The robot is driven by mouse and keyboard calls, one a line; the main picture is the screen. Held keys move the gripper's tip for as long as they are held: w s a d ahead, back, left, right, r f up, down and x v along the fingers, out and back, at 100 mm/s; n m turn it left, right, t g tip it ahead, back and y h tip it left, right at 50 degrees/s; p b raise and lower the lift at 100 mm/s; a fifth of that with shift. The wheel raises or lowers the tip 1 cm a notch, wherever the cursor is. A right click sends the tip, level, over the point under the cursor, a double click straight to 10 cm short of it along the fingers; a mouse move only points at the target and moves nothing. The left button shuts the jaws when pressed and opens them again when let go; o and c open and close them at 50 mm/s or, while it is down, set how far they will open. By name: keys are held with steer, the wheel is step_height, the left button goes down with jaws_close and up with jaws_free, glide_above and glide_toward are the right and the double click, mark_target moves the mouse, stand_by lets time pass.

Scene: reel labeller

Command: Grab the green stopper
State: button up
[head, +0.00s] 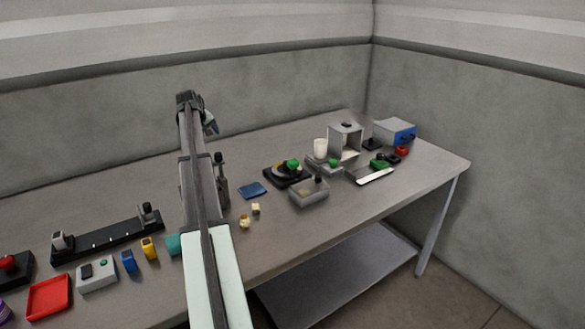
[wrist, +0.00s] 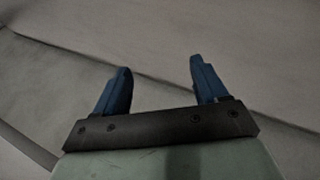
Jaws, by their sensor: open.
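Several small green things sit on the right half of the table in the head view. One green piece (head: 293,164) is on a black round device (head: 283,174). Another green piece (head: 333,163) is by the white cup, and a green block (head: 379,162) lies farther right. I cannot tell for sure which is the stopper. My gripper (wrist: 159,70) is open and empty, with its two blue fingers apart. In the head view my gripper (head: 210,123) is raised at the back, left of the green things and far from them. The wrist view shows only plain grey surfaces beyond the fingers.
A grey open box (head: 309,193), a white cup (head: 320,149), a grey frame (head: 346,140) and a blue-grey box (head: 395,132) crowd the right side. A red tray (head: 49,298) and a black rail (head: 107,237) are at left. The table's back middle is clear.

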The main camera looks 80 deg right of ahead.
steer(key=s+d+r+m+g+y, duration=0.1)
steer(key=s+d+y, duration=0.1)
steer(key=s, duration=0.7)
steer(key=s+d+m+y, duration=0.1)
steer(key=s+d, duration=0.2)
steer(key=s, duration=0.6)
steer(key=r+y, duration=0.2)
steer(key=y, duration=0.1)
glide_above(293, 161)
steer(key=d, duration=0.1)
steer(key=shift+m+t, duration=0.3)
steer(key=shift+m, duration=0.1)
step_height(293, 161, down, 8)
steer(key=shift+d+f, duration=0.1)
steer(key=shift+f, duration=0.05)
steer(key=shift+a+f, duration=0.25)
steer(key=shift+f, duration=0.35)
steer(key=shift+a+f, duration=0.15)
steer(key=shift+f, duration=1.75)
steer(key=shift+c, duration=0.2)
steer(key=c, duration=1)
